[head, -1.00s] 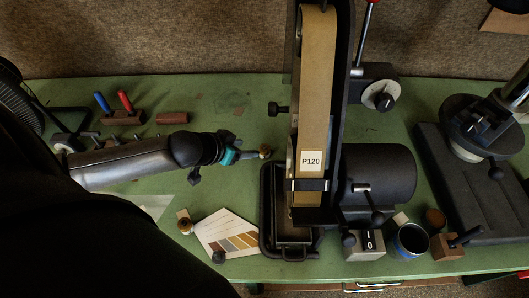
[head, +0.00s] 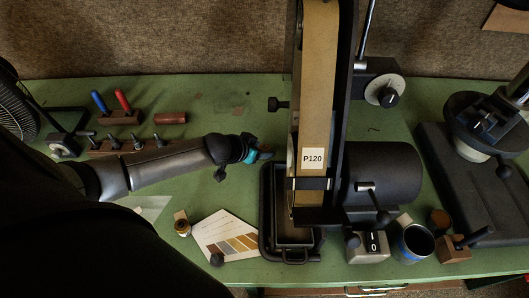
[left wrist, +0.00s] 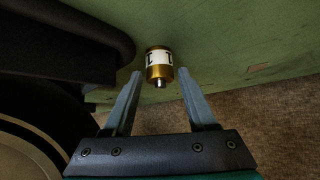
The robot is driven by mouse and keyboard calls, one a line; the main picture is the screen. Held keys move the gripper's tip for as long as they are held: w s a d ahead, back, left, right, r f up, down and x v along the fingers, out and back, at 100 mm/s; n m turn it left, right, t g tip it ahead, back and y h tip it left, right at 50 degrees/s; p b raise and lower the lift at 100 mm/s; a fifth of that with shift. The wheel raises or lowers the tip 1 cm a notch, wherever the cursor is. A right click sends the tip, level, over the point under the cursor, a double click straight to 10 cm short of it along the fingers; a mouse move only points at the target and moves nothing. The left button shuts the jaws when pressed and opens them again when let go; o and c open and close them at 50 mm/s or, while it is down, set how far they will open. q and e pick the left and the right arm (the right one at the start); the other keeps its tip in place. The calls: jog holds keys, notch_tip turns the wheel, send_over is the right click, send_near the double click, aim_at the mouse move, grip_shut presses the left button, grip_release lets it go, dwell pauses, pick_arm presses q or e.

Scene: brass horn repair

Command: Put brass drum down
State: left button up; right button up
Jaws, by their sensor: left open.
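The brass drum is a short gold cylinder with a white band and dark marks. In the left wrist view the brass drum (left wrist: 159,66) is between and slightly beyond my open fingertips, with a gap on both sides. Green bench surface lies behind it; I cannot tell whether it touches. In the head view my left gripper (head: 263,155) is over the bench, just left of the belt sander, and the drum is not clearly visible there. My left gripper (left wrist: 160,74) is open. My right gripper is not in view.
The belt sander (head: 318,95) marked P120 stands right of my gripper, with a black tray (head: 268,235) below. A brass-topped piece (head: 182,222) and a colour card (head: 228,235) lie in front. A wooden tool rack (head: 128,145) stands left.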

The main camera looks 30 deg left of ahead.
pick_arm(q)
jog(key=shift+w+f, duration=0.15)
jog(key=shift+c, duration=0.2)
grip_shut()
dwell(0.3)
